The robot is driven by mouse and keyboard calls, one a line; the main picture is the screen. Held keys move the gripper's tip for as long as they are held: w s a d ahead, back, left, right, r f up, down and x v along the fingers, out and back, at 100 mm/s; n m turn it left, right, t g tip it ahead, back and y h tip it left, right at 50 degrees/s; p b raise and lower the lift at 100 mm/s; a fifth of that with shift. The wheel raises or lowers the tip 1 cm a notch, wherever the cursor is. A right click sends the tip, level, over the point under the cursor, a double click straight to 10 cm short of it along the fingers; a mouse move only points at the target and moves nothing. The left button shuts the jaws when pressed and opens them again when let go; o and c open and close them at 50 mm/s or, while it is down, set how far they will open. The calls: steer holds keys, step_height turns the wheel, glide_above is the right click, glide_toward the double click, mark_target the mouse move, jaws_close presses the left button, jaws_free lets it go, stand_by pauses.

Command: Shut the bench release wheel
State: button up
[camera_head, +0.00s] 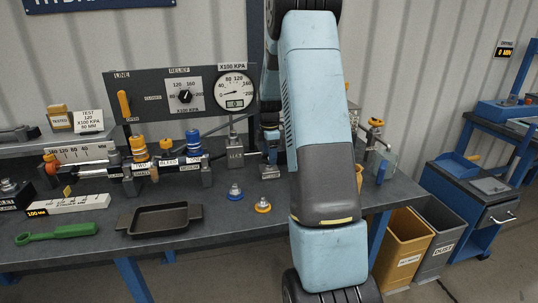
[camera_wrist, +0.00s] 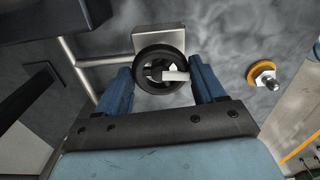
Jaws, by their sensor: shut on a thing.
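The black release wheel (camera_wrist: 160,91) shows in the wrist view, a round rim with a pale spoke or pointer and a hub in its middle. My gripper (camera_wrist: 160,75) has its two blue fingers on the left and right sides of the rim, shut on it. Behind the wheel is a pale square block (camera_wrist: 158,37) with a metal pipe leading off to the left. In the head view my own arm stands in front of the middle of the bench, and I cannot make out the wheel there.
The bench (camera_head: 240,225) holds a gauge panel (camera_head: 140,85), a dark tray (camera_head: 160,220), a green tool (camera_head: 56,233) and coupler parts. A blue and an orange fitting (camera_head: 263,206) stand near the tray. Bins (camera_head: 402,250) and a blue cart (camera_head: 470,195) are at the right.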

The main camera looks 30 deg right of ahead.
steer(key=m, duration=0.4)
steer(key=shift+w+r, duration=0.1)
steer(key=m, duration=0.4)
steer(key=shift+m, duration=0.4)
steer(key=m, duration=0.4)
steer(key=shift+m, duration=0.3)
steer(key=m, duration=0.4)
steer(key=shift+a, duration=0.1)
steer(key=m, duration=0.8)
steer(key=shift+m, duration=0.3)
steer(key=m, duration=0.4)
steer(key=shift+w+a, duration=0.1)
steer(key=shift+m, duration=2.5)
